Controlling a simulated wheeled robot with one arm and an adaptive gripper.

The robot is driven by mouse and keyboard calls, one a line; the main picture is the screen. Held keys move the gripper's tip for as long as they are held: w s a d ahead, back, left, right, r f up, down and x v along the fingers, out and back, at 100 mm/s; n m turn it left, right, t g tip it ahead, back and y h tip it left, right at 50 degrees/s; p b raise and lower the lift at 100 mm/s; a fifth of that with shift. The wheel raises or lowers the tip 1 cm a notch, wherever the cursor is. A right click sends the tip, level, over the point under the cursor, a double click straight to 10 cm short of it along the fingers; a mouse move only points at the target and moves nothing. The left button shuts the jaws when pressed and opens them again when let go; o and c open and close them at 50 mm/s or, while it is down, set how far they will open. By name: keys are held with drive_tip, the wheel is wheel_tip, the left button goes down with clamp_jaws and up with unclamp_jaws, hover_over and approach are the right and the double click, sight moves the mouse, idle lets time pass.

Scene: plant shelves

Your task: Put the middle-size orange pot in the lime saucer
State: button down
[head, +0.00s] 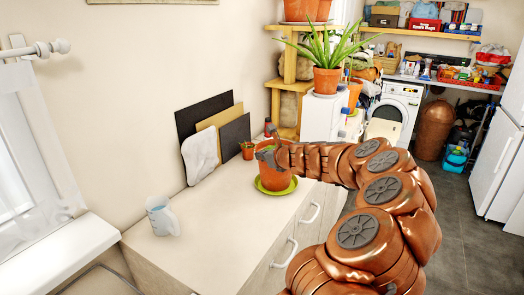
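The orange pot (272,179) is on the counter, partly hidden behind my arm. Its base shows inside the rim of the lime saucer (262,189), which curves around it; the pot looks upright. I cannot tell whether its base rests on the saucer or is slightly above it. My gripper (267,151) is at the pot's upper rim, its fingers small and dark against the pot; I cannot tell whether they are shut on it. A larger orange pot (326,82) holds a spiky plant on a white cabinet.
A pale blue-white mug (161,218) stands at the counter's left front. Dark and tan boards (206,122) and a pale grey slab (200,153) lean on the wall. The counter (215,222) is clear between mug and saucer.

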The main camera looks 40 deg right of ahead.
idle(0.3)
drive_tip(key=c, duration=1.8)
unclamp_jaws()
drive_tip(key=shift+f, duration=0.15)
drive_tip(key=shift+c, duration=0.2)
drive_tip(key=o, duration=0.5)
drive_tip(key=shift+s+r, duration=0.25)
drive_tip(key=shift+s, duration=0.2)
drive_tip(key=b+v, duration=0.1)
drive_tip(key=v, duration=1)
drive_tip(key=shift+a, duration=0.15)
